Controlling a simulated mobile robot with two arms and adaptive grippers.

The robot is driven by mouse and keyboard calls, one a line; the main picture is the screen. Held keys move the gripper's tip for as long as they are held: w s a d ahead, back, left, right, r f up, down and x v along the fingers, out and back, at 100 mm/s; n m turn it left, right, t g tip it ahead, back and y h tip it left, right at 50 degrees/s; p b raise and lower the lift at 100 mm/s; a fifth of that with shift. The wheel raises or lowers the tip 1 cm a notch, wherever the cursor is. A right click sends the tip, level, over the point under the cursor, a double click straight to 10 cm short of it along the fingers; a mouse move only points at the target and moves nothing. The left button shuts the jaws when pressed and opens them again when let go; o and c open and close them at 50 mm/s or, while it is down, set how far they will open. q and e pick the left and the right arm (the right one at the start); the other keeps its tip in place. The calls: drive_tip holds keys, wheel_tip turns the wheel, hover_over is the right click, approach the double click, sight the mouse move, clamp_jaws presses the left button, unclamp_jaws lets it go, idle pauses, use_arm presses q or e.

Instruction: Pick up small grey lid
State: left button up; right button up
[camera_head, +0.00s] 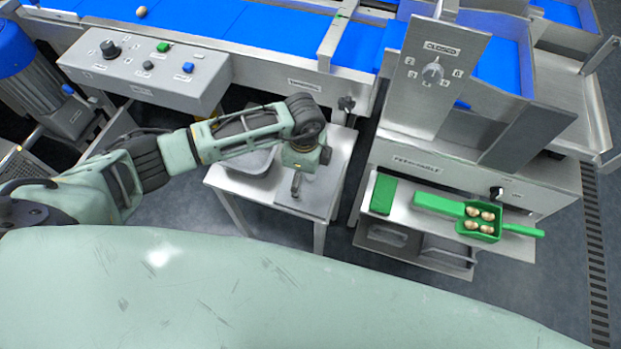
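A small metal table (219,181) stands in the middle of the view. A grey bin (262,162) sits on its left part, partly hidden by my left arm. A flat grey panel, which looks like the small grey lid (318,207), lies on the right part of the table. My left gripper (296,192) points down over this panel, its narrow fingers close together. I cannot tell whether they touch the panel or hold anything. My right gripper is out of view.
A control box (150,72) and blue conveyor belts (270,25) stand behind. A machine with a dial (432,73) stands right of the table.

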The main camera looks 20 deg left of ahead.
use_arm(q)
drive_tip(key=shift+s, duration=0.2)
drive_tip(key=c, duration=0.9)
drive_tip(key=shift+c, duration=0.9)
